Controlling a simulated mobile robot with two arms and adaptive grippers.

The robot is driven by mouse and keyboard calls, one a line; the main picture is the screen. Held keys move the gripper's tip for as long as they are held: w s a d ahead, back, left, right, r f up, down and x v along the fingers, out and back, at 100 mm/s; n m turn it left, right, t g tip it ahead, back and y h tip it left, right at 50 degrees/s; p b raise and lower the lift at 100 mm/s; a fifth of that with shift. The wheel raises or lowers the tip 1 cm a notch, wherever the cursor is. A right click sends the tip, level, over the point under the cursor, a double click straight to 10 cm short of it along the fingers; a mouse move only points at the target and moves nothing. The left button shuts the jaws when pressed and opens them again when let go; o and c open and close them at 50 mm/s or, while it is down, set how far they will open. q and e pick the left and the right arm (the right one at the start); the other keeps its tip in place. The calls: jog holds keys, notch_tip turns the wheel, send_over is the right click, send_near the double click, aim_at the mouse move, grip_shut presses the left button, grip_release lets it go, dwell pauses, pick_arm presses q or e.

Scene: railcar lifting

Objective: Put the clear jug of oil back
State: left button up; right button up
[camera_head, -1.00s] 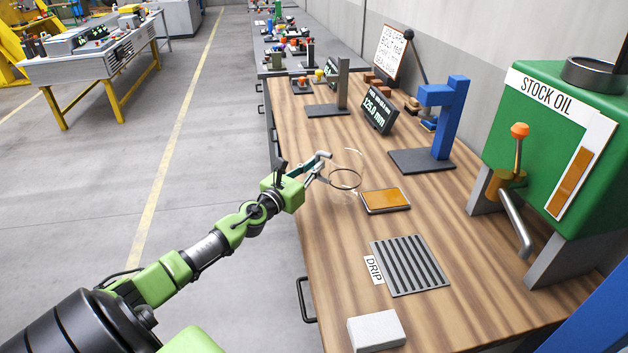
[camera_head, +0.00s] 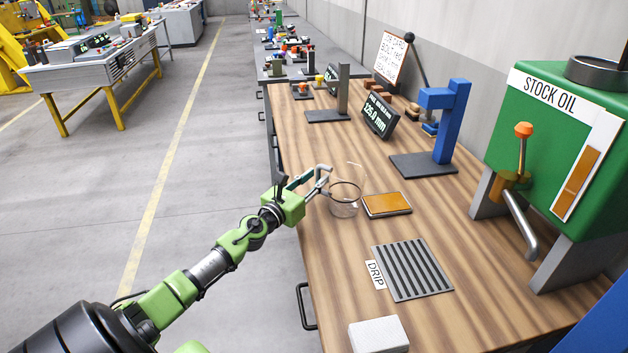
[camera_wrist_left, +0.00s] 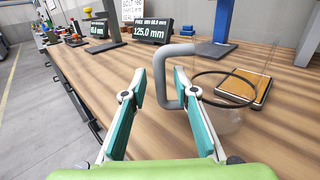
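The clear jug (camera_head: 345,207) stands upright on the wooden bench, just left of the orange-topped pad. It has a dark ring around it and a grey handle on its left side; I see no oil in it. In the left wrist view the jug's grey handle (camera_wrist_left: 172,60) is by the tip of the right-hand finger. My left gripper (camera_head: 312,183) is at the handle. Its two teal-padded fingers (camera_wrist_left: 160,95) are spread apart, with bench showing between them. Whether a finger touches the handle I cannot tell. My right gripper is not in view.
The orange-topped pad (camera_head: 387,204) lies close right of the jug. A drip grate (camera_head: 412,270) and a white block (camera_head: 378,334) are nearer. The green stock oil tank (camera_head: 555,150) stands at right, a blue stand (camera_head: 445,125) behind. Bare bench lies between.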

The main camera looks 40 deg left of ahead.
pick_arm(q)
jog(key=shift+r, duration=0.1)
jog(key=shift+r, duration=0.1)
jog(key=s+d+b, duration=0.1)
jog(key=s, duration=1.1)
dwell(0.4)
